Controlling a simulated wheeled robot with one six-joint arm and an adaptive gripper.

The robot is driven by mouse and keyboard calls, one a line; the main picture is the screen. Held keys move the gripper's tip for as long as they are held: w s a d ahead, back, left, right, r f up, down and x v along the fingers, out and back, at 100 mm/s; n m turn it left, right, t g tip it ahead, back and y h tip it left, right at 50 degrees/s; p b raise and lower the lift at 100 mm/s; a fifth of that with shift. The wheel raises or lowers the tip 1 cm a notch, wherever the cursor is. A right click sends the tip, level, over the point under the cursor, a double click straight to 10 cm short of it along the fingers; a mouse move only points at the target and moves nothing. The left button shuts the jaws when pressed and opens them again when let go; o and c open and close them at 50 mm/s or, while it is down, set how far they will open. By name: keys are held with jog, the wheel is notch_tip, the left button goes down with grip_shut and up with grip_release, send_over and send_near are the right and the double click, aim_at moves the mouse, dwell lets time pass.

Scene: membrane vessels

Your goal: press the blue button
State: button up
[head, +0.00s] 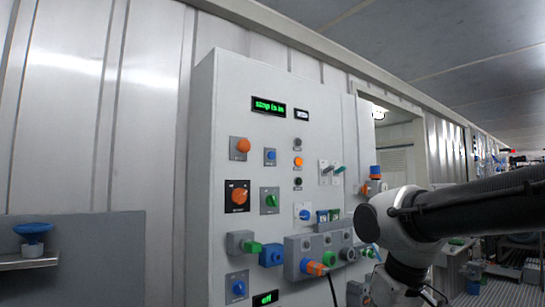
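A tall light-grey control panel (226,120) carries several blue controls. A small blue button (270,156) on a grey plate is in the upper part, right of an orange knob. A blue knob (303,212) is at mid height, and a blue block-shaped control (271,255) is lower. A round blue control (238,288) is at the lower left. I cannot tell which one the task means. My arm comes in from the right, in front of the panel's right side, and runs out at the bottom edge. My gripper is not in view.
Orange (238,196) and green (270,201) knobs sit among the blue controls. A grey box with sockets (330,243) juts out low on the panel, with a cable hanging. A blue mushroom-shaped object (33,230) stands on a shelf at the left. An opening lies right of the panel.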

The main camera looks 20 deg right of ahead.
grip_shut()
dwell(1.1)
